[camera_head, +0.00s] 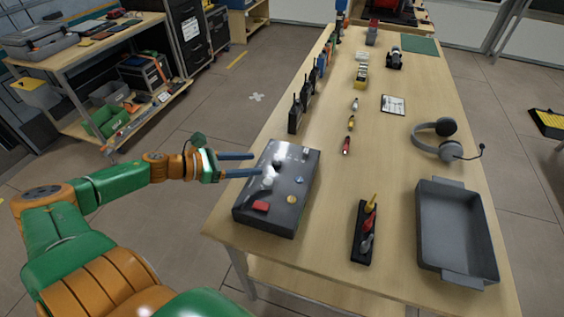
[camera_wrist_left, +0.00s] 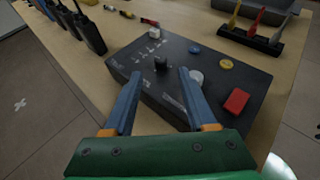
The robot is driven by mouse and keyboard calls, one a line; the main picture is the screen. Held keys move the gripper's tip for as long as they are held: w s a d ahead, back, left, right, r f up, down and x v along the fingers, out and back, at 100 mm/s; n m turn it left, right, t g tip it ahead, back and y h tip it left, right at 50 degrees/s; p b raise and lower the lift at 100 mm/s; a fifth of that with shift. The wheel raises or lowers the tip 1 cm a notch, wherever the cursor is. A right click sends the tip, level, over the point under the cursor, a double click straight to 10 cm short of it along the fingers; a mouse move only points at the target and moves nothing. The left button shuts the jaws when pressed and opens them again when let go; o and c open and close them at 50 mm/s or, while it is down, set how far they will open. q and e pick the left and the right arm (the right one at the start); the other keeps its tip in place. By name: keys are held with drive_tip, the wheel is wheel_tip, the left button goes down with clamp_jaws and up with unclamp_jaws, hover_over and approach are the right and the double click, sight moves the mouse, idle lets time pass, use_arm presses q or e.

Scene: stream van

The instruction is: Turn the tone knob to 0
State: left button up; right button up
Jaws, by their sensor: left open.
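A dark control box (camera_head: 275,215) lies on the wooden table, also seen in the left wrist view (camera_wrist_left: 262,82). A black knob (camera_wrist_left: 161,63) stands up from its top, with small white markings beyond it; the markings are too small to read. My left gripper (camera_head: 256,164) is open and empty at the box's left side. In the left wrist view its blue fingertips (camera_wrist_left: 159,75) point toward the black knob, one to each side in the picture. I cannot tell whether they touch it. The knob's exact pointing direction is unclear. My right gripper is out of view.
A tool holder (camera_head: 359,246), grey tray (camera_head: 427,247) and headset (camera_head: 451,149) are to the right.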

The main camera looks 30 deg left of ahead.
sight(276, 163)
use_arm(q)
drive_tip(key=shift+w+d+f+b, duration=0.25)
drive_tip(key=shift+b, duration=0.05)
drive_tip(key=b+x, duration=0.1)
drive_tip(key=x, duration=0.2)
drive_tip(key=shift+w+d, duration=0.1)
drive_tip(key=shift+w, duration=0.1)
drive_tip(key=shift+x, duration=1.4)
clamp_jaws()
